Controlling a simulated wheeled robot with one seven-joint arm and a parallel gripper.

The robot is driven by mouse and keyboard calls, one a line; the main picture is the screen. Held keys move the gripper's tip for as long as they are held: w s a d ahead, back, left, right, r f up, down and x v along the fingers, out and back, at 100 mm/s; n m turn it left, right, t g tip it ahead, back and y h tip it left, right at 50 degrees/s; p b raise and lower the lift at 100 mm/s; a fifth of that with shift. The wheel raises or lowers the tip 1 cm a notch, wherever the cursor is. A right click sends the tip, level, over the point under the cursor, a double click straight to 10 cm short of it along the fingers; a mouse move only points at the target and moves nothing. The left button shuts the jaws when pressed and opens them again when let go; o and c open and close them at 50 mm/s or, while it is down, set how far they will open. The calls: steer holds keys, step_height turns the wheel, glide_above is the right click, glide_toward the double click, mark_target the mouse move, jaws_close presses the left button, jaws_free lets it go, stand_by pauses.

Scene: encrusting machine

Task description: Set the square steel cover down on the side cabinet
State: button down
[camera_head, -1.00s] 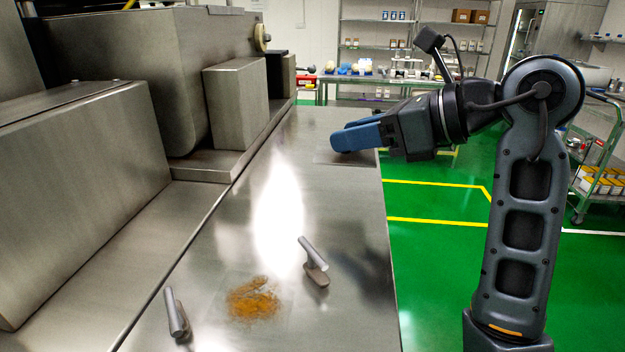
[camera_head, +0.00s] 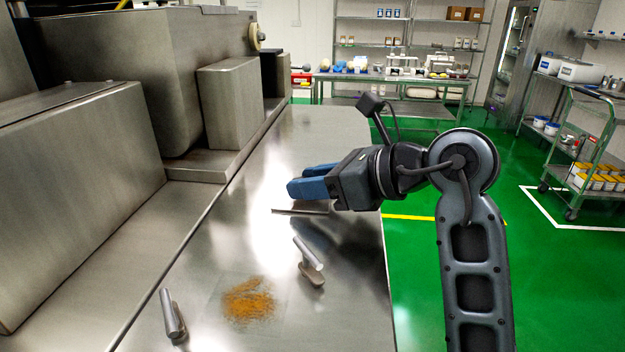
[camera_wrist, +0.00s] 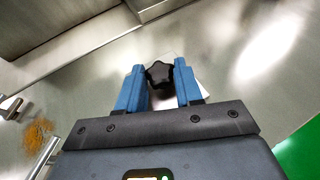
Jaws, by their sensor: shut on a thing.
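My gripper (camera_head: 306,186) has blue fingers and is over the long steel top (camera_head: 240,220). In the wrist view its fingers are on either side of a black star-shaped knob (camera_wrist: 159,74). The square steel cover (camera_head: 298,209) is a thin flat plate below the fingers, seen nearly edge-on. In the wrist view a pale part of the cover (camera_wrist: 205,88) shows by the right finger; the rest is mostly hidden. The cover looks roughly level. I cannot tell whether it touches the top. I cannot tell which surface is the side cabinet.
Two metal handles (camera_head: 172,315) and (camera_head: 308,254) stand on the near part of the top. Orange powder (camera_head: 248,299) lies between them. Steel machine housings (camera_head: 230,105) line the left. Green floor (camera_head: 420,270) lies beyond the right edge. A loaded trolley (camera_head: 590,150) stands right.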

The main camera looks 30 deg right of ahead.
steer(key=c, duration=0.7)
jaws_free()
steer(key=shift+f, duration=0.1)
steer(key=shift+c, duration=0.2)
steer(key=shift+s+d+r, duration=0.15)
steer(key=shift+r, duration=0.05)
steer(key=v, duration=1.1)
steer(key=shift+s+r, duration=0.15)
steer(key=shift+s, duration=0.1)
steer(key=shift+d, duration=0.1)
